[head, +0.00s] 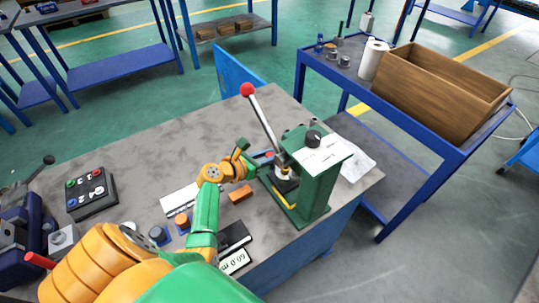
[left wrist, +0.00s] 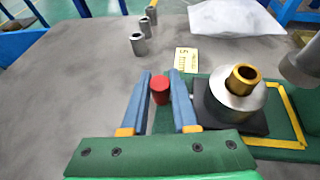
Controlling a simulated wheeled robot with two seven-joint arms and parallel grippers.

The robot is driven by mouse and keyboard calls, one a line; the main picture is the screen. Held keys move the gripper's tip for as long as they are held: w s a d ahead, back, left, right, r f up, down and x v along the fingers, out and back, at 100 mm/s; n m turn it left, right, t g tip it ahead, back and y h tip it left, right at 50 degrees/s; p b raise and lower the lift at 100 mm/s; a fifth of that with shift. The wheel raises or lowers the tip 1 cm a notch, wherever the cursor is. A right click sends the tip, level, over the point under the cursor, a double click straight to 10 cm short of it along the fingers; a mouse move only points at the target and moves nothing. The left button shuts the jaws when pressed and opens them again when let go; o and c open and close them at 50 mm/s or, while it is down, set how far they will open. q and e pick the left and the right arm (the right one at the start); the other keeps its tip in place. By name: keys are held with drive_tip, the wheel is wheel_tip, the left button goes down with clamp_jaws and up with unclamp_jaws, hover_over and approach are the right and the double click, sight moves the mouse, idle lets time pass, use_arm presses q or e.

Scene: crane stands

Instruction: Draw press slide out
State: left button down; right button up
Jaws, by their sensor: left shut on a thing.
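The green press (head: 312,185) stands at the right end of the workbench, its lever (head: 263,118) raised and topped by a red ball. My left gripper (head: 264,158) reaches the press base from the left. In the left wrist view its blue fingers (left wrist: 160,92) are shut on a red knob (left wrist: 160,82), which stands upright between them. To the right of the knob is the dark slide block (left wrist: 212,117). It carries a silver ring (left wrist: 228,102) with a brass bushing (left wrist: 243,78). The link between knob and block is hidden. My right gripper is not in view.
A yellow outline (left wrist: 292,118) marks the green base right of the block. A grey cylindrical press part (left wrist: 303,65) stands close at the right. Several metal sleeves (left wrist: 138,44) and a yellow label (left wrist: 186,60) lie beyond the fingers. An orange-brown block (head: 240,194) lies near my arm.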

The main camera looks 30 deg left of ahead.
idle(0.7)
use_arm(q)
drive_tip(key=a, duration=0.1)
drive_tip(key=w+a+b, duration=0.1)
drive_tip(key=a, duration=0.1)
drive_tip(key=shift+w+a+f, duration=0.1)
drive_tip(key=shift+w+a, duration=0.1)
drive_tip(key=c, duration=1.1)
unclamp_jaws()
drive_tip(key=shift+r, duration=0.25)
drive_tip(key=o, duration=0.4)
drive_tip(key=shift+a, duration=0.1)
drive_tip(key=shift+c, duration=0.2)
drive_tip(key=shift+o, duration=0.3)
drive_tip(key=shift+w+a+f, duration=0.1)
drive_tip(key=shift+f, duration=0.05)
drive_tip(key=p+v, duration=0.1)
drive_tip(key=v, duration=0.5)
drive_tip(key=shift+s+p, duration=0.3)
drive_tip(key=shift+p, duration=0.1)
drive_tip(key=shift+s+r, duration=0.25)
drive_tip(key=shift+r, duration=0.05)
